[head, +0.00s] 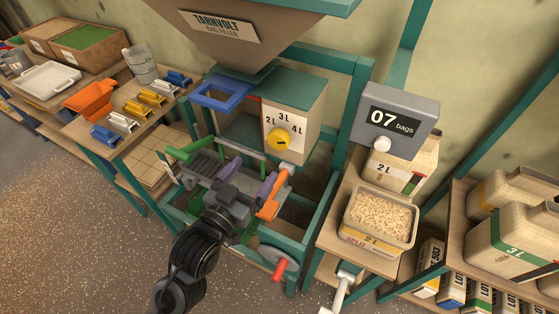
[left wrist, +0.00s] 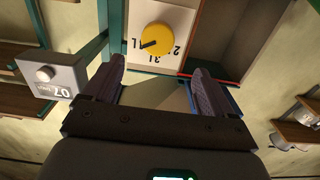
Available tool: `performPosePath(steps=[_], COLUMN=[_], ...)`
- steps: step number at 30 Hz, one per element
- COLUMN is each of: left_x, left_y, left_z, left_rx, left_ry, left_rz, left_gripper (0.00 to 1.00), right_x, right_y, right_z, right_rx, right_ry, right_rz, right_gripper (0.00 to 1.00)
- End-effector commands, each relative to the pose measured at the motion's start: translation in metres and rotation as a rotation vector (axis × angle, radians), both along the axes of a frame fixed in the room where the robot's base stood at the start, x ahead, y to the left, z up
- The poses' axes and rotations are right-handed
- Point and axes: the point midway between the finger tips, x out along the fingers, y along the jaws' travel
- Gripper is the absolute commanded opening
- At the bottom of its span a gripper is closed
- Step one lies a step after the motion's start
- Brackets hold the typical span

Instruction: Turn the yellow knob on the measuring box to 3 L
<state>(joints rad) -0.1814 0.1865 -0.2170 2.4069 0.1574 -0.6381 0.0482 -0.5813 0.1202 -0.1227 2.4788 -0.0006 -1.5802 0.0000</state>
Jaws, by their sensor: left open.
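The measuring box (head: 294,100) is a cream-faced box with a green top under the hopper. Its round yellow knob (head: 279,139) sits below the labels 2 L, 3 L and 4 L. In the left wrist view the picture is upside down and the knob (left wrist: 158,38) shows beyond the fingertips. Its dark pointer mark is turned toward the 4 L label. My left gripper (head: 248,178) is open and empty, below and in front of the box. In the left wrist view its two purple-grey fingers (left wrist: 158,80) are wide apart, not touching the knob. My right gripper is not in view.
A blue frame (head: 222,93) juts out left of the box. A green handle (head: 180,154) and an orange part (head: 273,196) are near my gripper. A grey counter reading 07 bags (head: 398,120) stands right of the box.

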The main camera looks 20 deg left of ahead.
Motion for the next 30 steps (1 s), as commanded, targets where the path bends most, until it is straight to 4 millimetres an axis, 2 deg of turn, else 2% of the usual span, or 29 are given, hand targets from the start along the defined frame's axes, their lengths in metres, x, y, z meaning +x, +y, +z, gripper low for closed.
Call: performPosePath(steps=[1, 8, 21, 30], left_x=[0.001, 0.015, 0.082, 0.106], left_y=[0.0, -0.002, -0.01, -0.013], left_z=[-0.006, -0.006, -0.005, -0.006], left_rx=[0.0, 0.0, -0.001, 0.0], left_ry=[-0.006, -0.012, -0.012, -0.009], left_rz=[0.0, 0.0, 0.0, -0.001], left_gripper=[0.85, 0.85, 0.85, 0.85], right_x=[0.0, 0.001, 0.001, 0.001], right_y=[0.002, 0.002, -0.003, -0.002], right_z=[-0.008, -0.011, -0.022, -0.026], right_rx=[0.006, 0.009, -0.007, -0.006], right_ry=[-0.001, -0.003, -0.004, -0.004], right_rz=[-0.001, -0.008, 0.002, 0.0], right_gripper=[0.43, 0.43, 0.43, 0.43])
